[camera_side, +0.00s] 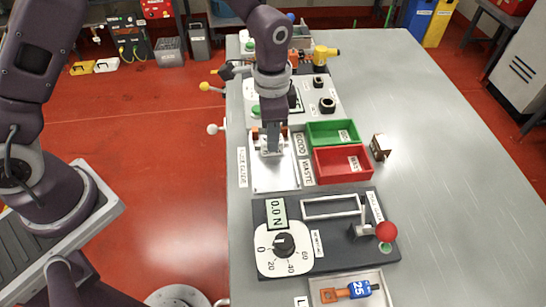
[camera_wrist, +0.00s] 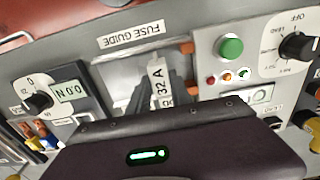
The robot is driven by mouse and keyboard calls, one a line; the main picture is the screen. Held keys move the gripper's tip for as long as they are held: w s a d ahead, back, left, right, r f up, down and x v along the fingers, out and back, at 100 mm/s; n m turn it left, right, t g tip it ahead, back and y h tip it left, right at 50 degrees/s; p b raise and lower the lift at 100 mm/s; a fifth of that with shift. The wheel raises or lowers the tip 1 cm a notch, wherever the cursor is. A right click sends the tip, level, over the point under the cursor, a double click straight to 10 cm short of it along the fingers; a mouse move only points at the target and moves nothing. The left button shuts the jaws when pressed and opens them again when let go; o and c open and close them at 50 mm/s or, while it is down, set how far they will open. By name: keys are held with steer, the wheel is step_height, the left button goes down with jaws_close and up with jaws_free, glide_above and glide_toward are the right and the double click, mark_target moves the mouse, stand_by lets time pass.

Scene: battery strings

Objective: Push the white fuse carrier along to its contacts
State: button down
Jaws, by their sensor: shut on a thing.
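The white fuse carrier (camera_wrist: 158,72), marked 32 A, stands in the fuse guide (camera_side: 273,181), a pale metal tray. My gripper (camera_side: 271,146) is over the far end of this tray, pointing down, and shut on the carrier. In the wrist view the dark fingers (camera_wrist: 160,98) hide part of the carrier. Two copper-orange contacts (camera_wrist: 188,48) are just right of the carrier in that view, at the guide's end beside the green-button panel. In the side view they are partly hidden behind my gripper. I cannot tell whether the carrier touches them.
A green bin (camera_side: 333,133) and a red bin (camera_side: 343,161) stand right of the guide. A panel with a dial (camera_side: 284,245) and a red-knobbed lever (camera_side: 387,232) is nearer the camera. A green-button panel (camera_wrist: 231,48) adjoins the contacts.

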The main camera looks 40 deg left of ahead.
steer(key=shift+w+a, duration=1.35)
steer(key=c, duration=1.1)
jaws_free()
steer(key=shift+r, duration=0.15)
steer(key=s+a+r+n+t, duration=0.15)
steer(key=s+r, duration=0.25)
steer(key=r, duration=0.5)
steer(key=s+a+r+n+t, duration=0.1)
steer(key=s+a+r+n, duration=0.2)
steer(key=r, duration=0.6)
steer(key=s+a+r+n+t, duration=0.1)
steer(key=s+a+n, duration=0.1)
steer(key=s, duration=0.7)
steer(key=s+a+r+n+t, duration=0.2)
steer(key=s, duration=0.7)
steer(key=shift+s+r, duration=0.25)
steer(key=shift+s, duration=0.1)
